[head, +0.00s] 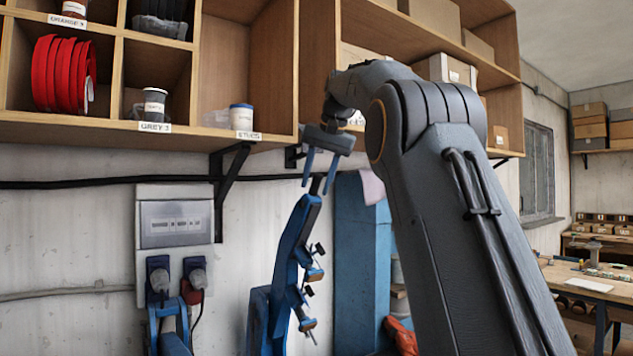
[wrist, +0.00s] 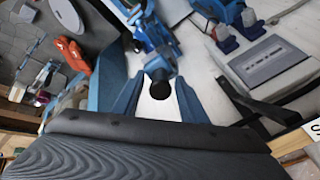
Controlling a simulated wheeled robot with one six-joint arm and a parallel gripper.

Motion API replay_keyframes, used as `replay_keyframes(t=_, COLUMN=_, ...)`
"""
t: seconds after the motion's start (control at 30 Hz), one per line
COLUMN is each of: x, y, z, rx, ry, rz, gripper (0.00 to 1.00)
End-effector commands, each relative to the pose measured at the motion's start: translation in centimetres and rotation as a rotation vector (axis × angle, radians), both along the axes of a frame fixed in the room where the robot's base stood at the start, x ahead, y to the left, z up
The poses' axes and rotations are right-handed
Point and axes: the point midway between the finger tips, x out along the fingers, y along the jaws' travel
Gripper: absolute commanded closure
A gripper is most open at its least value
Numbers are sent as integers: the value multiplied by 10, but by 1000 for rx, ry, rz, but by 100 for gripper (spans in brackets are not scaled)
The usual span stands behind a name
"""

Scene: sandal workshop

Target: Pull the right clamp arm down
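The right clamp arm (head: 297,232) is a blue lever that stands raised and slightly tilted, with a dark grip at its top end. My gripper (head: 317,186) is above it, pointing down, with its two blue fingers on either side of that grip. In the wrist view, the dark round end of the clamp arm (wrist: 160,89) lies between the spread fingers of my gripper (wrist: 160,78). Pale gaps show beside the end, so the fingers look open and not closed on it. Another blue clamp part (head: 169,322) shows at the lower left, mostly cut off.
A wooden shelf (head: 283,138) with red coils and labelled cups overhangs the left side, close to my gripper. A grey wall box (head: 174,226) with plugs is at the left. A blue column (head: 360,270) stands just right of the clamp arm. A workbench (head: 588,283) is far right.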

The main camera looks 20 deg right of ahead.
Motion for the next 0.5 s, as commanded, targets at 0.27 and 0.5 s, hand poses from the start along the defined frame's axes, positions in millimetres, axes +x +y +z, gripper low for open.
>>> replay_keyframes(t=0.27, x=1, y=1, z=-1, rx=0, ry=1, rz=1, gripper=63)
replay_keyframes(t=0.5, x=1, y=1, z=-1, rx=0, ry=0, rz=1, gripper=100)
